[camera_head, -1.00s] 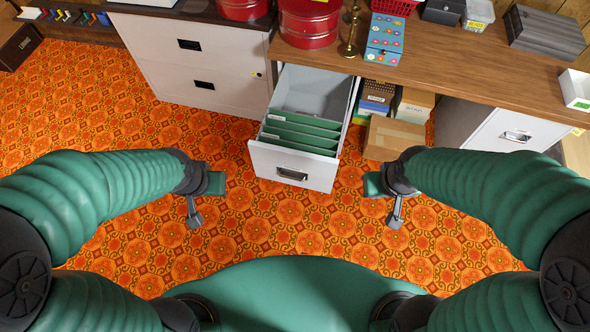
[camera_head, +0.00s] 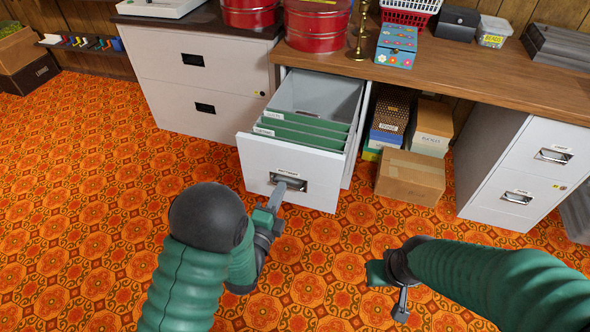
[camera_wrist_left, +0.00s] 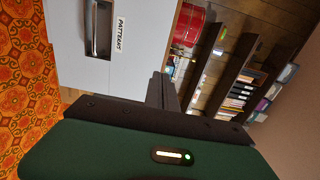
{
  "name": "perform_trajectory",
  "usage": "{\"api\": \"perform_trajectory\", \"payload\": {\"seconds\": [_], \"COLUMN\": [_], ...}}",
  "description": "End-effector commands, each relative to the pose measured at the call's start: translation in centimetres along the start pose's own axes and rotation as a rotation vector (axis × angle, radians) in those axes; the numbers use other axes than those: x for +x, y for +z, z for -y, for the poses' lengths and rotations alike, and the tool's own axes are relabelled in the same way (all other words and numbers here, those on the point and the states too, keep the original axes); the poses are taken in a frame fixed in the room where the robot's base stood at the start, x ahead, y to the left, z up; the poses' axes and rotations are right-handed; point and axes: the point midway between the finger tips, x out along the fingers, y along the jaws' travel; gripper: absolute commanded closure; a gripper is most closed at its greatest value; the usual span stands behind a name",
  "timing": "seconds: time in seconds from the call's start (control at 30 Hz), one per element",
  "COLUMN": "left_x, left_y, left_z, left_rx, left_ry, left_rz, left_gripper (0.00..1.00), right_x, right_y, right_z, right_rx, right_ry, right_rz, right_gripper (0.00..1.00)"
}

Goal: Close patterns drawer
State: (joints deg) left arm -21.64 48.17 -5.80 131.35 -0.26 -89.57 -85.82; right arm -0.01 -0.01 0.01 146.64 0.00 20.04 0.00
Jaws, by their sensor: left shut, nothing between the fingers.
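The patterns drawer (camera_head: 262,160) is pulled out from under the wooden desk, with green hanging folders (camera_head: 305,130) inside. Its white front has a metal handle (camera_head: 288,181); in the left wrist view a "PATTERNS" label (camera_wrist_left: 118,36) sits beside the handle (camera_wrist_left: 97,28). My left gripper (camera_head: 281,189) is shut and empty, its tips close in front of the drawer front by the handle; I cannot tell if they touch. In the left wrist view its fingers (camera_wrist_left: 162,88) are together, beside the drawer front. My right gripper (camera_head: 402,304) is low over the carpet, right of the drawer; its jaw state is unclear.
A cardboard box (camera_head: 410,178) and stacked boxes stand right of the drawer. A closed white cabinet (camera_head: 200,80) is on the left, another (camera_head: 520,170) on the right. Red tins (camera_head: 317,30) stand on the desk (camera_head: 470,70). The orange carpet (camera_head: 80,180) is open at left.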

Motion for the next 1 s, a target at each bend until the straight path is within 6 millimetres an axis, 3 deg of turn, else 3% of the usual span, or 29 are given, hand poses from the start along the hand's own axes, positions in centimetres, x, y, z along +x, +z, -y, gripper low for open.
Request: {"api": "perform_trajectory", "payload": {"seconds": [0.4, 0.53, 0.7, 1.0], "left_x": [8.9, 11.0, 12.4, 12.5], "left_y": [-0.1, 0.0, -0.1, -0.1], "left_z": [-0.2, -0.2, 0.0, 0.1], "left_rx": [-0.002, -0.002, -0.002, -0.002], "left_ry": [-0.002, -0.001, 0.002, 0.002], "left_rz": [0.001, 0.001, 0.0, 0.0], "left_gripper": [1.0, 1.0, 1.0, 1.0], "right_x": [2.5, 3.2, 3.5, 3.5], "right_y": [0.6, 0.8, 0.9, 0.9], "right_z": [0.0, 0.0, 0.0, 0.0], "right_rx": [0.0, 0.0, 0.0, 0.0], "right_ry": [0.0, 0.0, 0.0, 0.0], "right_rz": [0.001, 0.001, 0.001, 0.001], "right_gripper": [1.0, 1.0, 1.0, 1.0]}}
